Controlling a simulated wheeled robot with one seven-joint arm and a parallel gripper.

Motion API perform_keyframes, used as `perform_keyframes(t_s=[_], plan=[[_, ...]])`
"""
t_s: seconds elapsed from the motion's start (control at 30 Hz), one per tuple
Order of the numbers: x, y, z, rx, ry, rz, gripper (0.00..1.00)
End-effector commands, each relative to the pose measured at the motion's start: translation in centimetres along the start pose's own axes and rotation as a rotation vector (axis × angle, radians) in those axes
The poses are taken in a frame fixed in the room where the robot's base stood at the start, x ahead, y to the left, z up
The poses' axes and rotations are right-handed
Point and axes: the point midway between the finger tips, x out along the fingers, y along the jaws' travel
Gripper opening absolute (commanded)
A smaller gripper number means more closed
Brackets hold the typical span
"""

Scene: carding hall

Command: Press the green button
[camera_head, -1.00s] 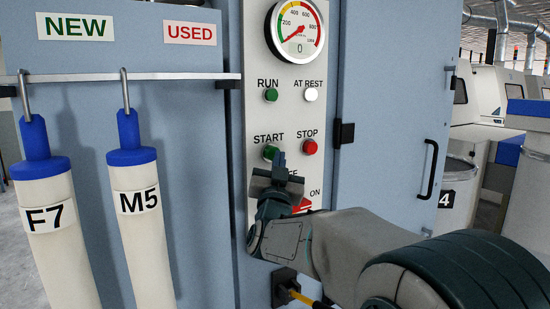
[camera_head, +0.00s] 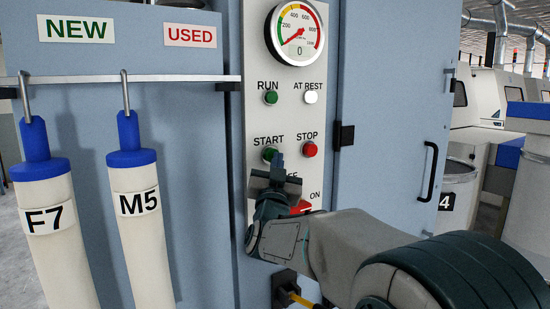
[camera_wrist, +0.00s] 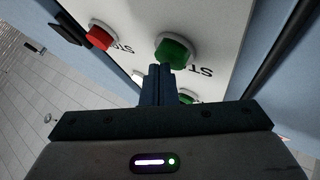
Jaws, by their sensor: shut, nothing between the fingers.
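The green START button (camera_head: 270,154) sits on the pale control panel (camera_head: 258,215), to the left of the red STOP button (camera_head: 310,149). My gripper (camera_head: 278,162) is shut and empty. Its fingertips are at the lower right edge of the green button and hide a little of it. In the wrist view the green button (camera_wrist: 173,50) lies just beyond the closed fingertips (camera_wrist: 159,70), slightly to their right. I cannot tell whether the tips touch it. The red button (camera_wrist: 101,35) is off to the upper left there.
A green RUN lamp (camera_head: 270,97), a white AT REST lamp (camera_head: 311,97) and a dial gauge (camera_head: 297,31) are above. A red rotary switch (camera_head: 302,207) is partly behind my wrist. Two white cylinders (camera_head: 48,225) (camera_head: 140,225) hang at left. A door handle (camera_head: 428,170) is at right.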

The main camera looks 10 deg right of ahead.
Motion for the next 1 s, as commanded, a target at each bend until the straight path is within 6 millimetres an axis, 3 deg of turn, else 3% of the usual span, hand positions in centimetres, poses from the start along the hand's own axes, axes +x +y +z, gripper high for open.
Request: perform_keyframes(t_s=[0.57,1.0], plan=[[0.2,-0.2,0.2,0.000,0.000,-0.001,0.00],[-1.2,0.8,-0.6,0.000,0.000,-0.001,0.00]])
